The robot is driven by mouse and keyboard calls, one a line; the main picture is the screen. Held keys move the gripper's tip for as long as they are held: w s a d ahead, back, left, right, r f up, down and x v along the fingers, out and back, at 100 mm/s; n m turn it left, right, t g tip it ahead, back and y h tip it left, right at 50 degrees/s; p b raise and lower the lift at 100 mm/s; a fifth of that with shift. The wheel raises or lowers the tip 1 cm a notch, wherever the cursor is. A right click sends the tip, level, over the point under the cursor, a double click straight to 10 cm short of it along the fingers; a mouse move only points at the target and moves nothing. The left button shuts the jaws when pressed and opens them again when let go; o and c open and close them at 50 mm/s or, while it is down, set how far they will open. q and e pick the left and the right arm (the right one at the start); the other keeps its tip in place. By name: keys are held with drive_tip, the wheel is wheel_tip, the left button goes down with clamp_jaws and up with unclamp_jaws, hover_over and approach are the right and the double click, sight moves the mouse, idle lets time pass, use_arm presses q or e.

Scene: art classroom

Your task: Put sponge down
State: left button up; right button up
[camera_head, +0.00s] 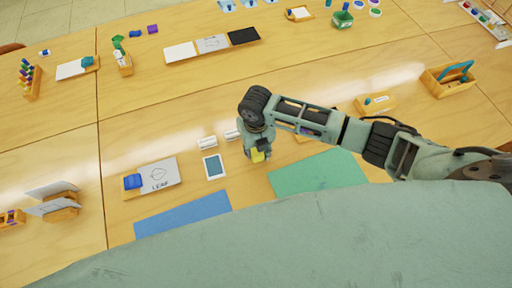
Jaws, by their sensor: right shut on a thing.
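My right gripper (257,153) points down over the middle of the table. It is shut on a small yellow sponge (258,156), of which only part shows between the fingers. I cannot tell whether the sponge touches the tabletop. A green mat (318,174) lies just to the right and nearer to me. A phone-like white device (213,167) lies to the left of the gripper. My left gripper is not in view.
A blue mat (183,214) and a card marked LEAF (160,175) lie to the left. A wooden caddy (447,82) and a wooden block holder (375,104) stand to the right. Bare table lies at the left centre.

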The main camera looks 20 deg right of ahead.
drive_tip(key=shift+f, duration=0.25)
drive_tip(key=o, duration=1.1)
wheel_tip(320, 180, up, 12)
drive_tip(key=b, duration=0.1)
drive_tip(key=shift+r, duration=0.15)
